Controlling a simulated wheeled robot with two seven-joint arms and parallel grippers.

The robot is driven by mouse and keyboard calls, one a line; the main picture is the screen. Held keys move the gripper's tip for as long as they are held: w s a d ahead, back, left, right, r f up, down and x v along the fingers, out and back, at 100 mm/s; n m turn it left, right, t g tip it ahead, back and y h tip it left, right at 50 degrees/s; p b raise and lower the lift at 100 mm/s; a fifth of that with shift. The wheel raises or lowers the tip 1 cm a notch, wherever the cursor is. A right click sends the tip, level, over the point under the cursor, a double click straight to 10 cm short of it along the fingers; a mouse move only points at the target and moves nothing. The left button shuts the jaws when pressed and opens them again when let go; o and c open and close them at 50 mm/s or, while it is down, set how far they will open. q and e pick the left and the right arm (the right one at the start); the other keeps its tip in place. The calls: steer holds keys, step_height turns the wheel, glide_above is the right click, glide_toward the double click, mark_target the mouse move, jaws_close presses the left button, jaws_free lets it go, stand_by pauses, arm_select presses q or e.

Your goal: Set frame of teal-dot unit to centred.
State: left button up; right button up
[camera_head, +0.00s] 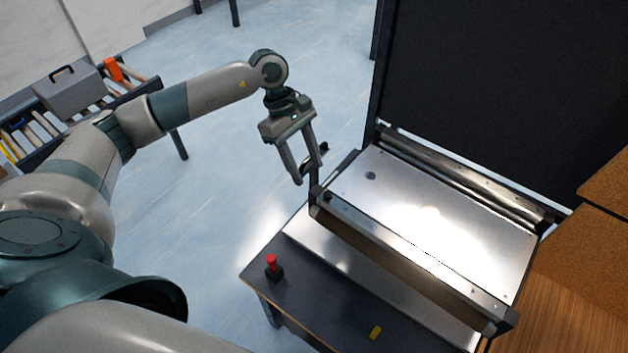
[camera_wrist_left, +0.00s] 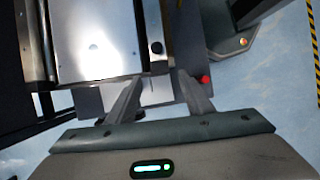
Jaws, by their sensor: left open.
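A mini conveyor unit with a shiny metal bed (camera_head: 430,215) stands on a dark table (camera_head: 330,305). I cannot make out a teal dot on it. A black crank-like handle (camera_head: 321,152) sticks up at its near left corner, partly behind my fingers. My left gripper (camera_head: 309,173) is open and empty, pointing down beside that corner. In the left wrist view the bed (camera_wrist_left: 95,40) lies at the upper left, with a round black knob (camera_wrist_left: 156,47) on its side rail, just beyond my open fingers (camera_wrist_left: 152,98). I cannot tell whether they touch anything.
A red push-button (camera_head: 272,262) on a black base and a small yellow block (camera_head: 375,332) lie on the table's front part. A tall black panel (camera_head: 500,90) stands behind the unit. Open floor lies between.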

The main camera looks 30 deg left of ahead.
mark_target(315, 189)
arm_select(q)
steer(key=p+x, duration=0.2)
steer(key=x, duration=0.3)
steer(key=shift+s+d+f, duration=0.1)
steer(key=shift+x, duration=0.8)
